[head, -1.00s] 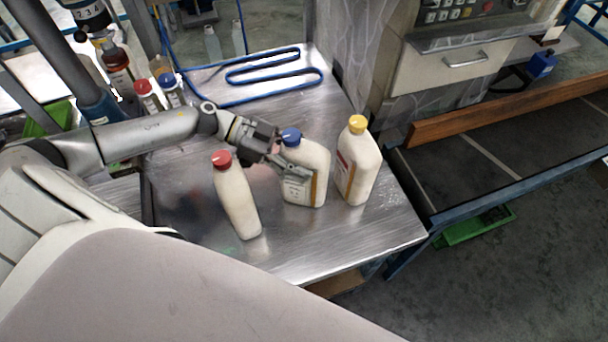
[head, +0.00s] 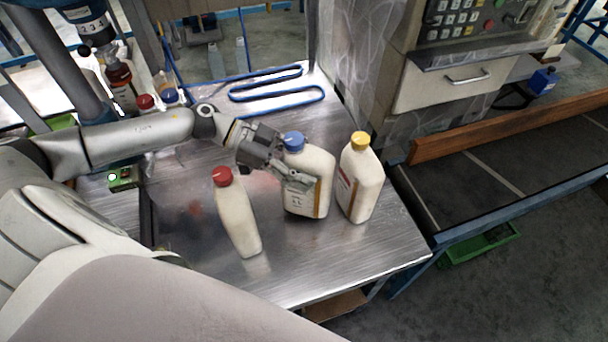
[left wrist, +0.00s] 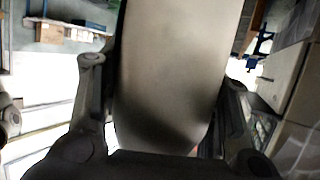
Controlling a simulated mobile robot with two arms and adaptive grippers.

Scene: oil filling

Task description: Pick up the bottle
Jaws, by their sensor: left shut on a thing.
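Three cream bottles stand on the metal table (head: 310,265) in the head view. The blue-capped bottle (head: 316,185) is in the middle, the red-capped bottle (head: 238,218) to its left, and the yellow-capped bottle (head: 362,182) to its right. My left gripper (head: 288,172) is shut on the blue-capped bottle from its left side. In the left wrist view the bottle's pale body (left wrist: 175,70) fills the space between the two fingers of my left gripper (left wrist: 170,110). I cannot tell whether the bottle's base touches the table. My right gripper is not in view.
Smaller bottles with red and blue caps (head: 147,103) stand behind my left arm. A machine with a keypad and drawer (head: 460,75) rises at the back right. A conveyor (head: 480,185) runs beside the table.

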